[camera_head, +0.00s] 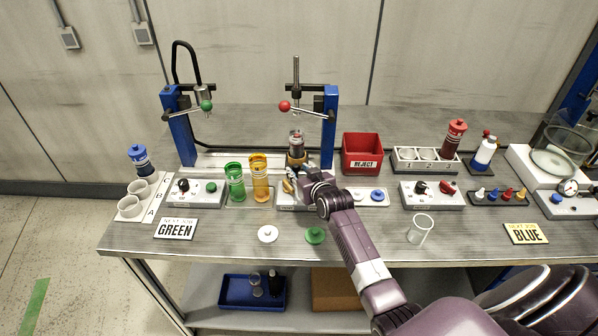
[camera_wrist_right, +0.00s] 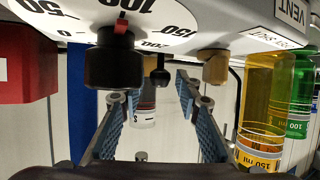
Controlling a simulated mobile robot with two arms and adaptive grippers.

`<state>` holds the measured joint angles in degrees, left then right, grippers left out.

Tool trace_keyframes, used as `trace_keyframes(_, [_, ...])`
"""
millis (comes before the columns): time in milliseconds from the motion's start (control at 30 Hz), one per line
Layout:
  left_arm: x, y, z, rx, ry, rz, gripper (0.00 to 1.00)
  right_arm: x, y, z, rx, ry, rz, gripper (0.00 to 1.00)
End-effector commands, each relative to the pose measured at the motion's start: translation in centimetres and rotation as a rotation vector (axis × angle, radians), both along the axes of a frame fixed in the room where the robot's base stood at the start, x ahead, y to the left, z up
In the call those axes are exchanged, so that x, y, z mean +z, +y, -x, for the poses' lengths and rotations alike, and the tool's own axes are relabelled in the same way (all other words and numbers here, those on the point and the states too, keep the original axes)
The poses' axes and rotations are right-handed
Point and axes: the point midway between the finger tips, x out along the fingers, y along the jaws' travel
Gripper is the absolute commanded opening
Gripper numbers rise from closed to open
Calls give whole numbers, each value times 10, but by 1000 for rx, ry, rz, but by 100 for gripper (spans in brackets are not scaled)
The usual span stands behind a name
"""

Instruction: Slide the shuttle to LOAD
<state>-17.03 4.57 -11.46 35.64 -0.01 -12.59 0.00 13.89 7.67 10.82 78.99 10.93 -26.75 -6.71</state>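The shuttle's brass-coloured holder (camera_head: 296,159) sits on the pale rail (camera_head: 228,160) at its right end, by the right blue post (camera_head: 330,125). A clear canister with dark and red parts (camera_head: 296,141) stands in it. My right gripper (camera_head: 298,182) is just in front of the holder and partly hides the carriage. In the right wrist view my right gripper (camera_wrist_right: 158,88) is open, with a small black ball knob (camera_wrist_right: 160,77) between its fingertips in the picture; contact cannot be told. No LOAD marking is readable. My left gripper is not in view.
Green (camera_head: 235,182) and amber (camera_head: 259,178) cylinders stand left of my gripper. A red REJECT bin (camera_head: 362,154) is at right. A red-ball lever (camera_head: 284,106) hangs above the holder.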

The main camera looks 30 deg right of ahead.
Motion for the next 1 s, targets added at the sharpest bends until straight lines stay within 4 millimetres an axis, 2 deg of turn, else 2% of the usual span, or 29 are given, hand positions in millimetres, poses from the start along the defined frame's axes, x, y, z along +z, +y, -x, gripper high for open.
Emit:
trace_keyframes(33, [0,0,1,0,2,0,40,0,0,0,0,0,0,23])
trace_keyframes(233, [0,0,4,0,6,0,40,0,0,0,0,0,0,1])
trace_keyframes(267, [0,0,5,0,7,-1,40,0,0,0,0,0,0,0])
trace_keyframes(567, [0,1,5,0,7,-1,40,0,3,-1,0,0,-1,0])
trace_keyframes(800, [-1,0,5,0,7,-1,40,0,29,-18,0,-2,-5,0])
trace_keyframes(1000, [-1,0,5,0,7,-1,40,0,41,-25,1,0,-2,0])
